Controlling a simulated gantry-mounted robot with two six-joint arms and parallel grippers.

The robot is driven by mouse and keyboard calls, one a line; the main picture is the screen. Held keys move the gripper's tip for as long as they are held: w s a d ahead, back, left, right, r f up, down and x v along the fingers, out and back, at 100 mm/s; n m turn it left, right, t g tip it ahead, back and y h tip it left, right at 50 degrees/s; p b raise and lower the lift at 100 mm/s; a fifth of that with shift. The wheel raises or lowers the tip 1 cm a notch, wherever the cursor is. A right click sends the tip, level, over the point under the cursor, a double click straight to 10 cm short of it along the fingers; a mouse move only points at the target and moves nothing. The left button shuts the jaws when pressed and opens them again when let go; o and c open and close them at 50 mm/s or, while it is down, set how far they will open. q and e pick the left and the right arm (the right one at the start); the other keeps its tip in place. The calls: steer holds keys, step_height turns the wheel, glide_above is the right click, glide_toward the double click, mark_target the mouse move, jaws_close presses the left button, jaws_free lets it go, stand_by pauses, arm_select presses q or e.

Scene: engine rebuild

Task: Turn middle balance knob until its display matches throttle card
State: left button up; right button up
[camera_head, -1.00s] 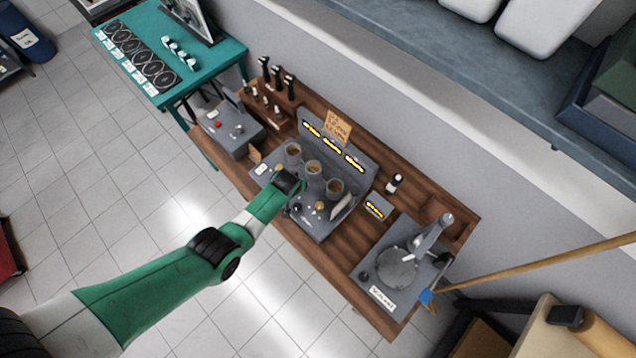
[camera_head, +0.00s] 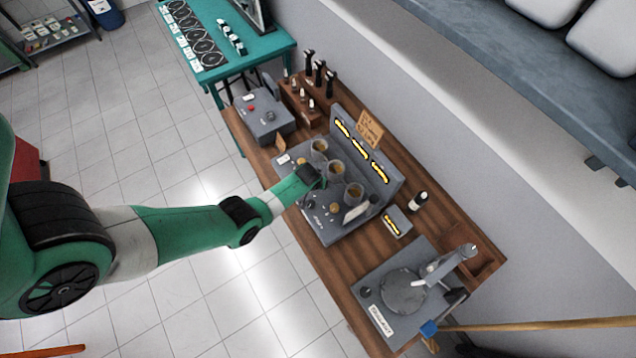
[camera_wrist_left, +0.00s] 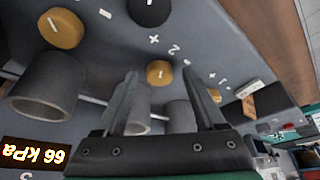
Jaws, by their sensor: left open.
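The grey balance bench (camera_head: 322,226) stands on the wooden worktop with three cups and three yellow-lit displays, the middle one (camera_head: 360,149) unreadable in the head view. In the left wrist view, the middle brass knob (camera_wrist_left: 160,72), marked with a white line, sits near a "2". Another brass knob (camera_wrist_left: 61,28) is at upper left. My left gripper (camera_wrist_left: 160,80) is open, its two fingers to either side of the middle knob in the picture; contact cannot be told. A display reading "66 kPa" (camera_wrist_left: 35,155) shows upside down. A tan card (camera_head: 370,130), its text unreadable, stands behind the displays. My right gripper is not in view.
A black knob (camera_wrist_left: 150,10) lies near the brass knobs. Three cups, one of them (camera_wrist_left: 45,88) at left, rise close beside the fingers. A small display box (camera_head: 397,221), a bottle (camera_head: 418,201) and a round-plate fixture (camera_head: 403,290) stand to the right.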

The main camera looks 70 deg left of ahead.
arm_select(q)
jaws_close()
steer(key=shift+m, duration=0.3)
steer(key=shift+s+a+m+t+h, duration=0.1)
steer(key=shift+m+t+h, duration=0.3)
steer(key=shift+m, duration=0.8)
steer(key=shift+a+m+h, duration=0.1)
steer(key=shift+m+h, duration=0.4)
steer(key=shift+m, duration=0.9)
jaws_free()
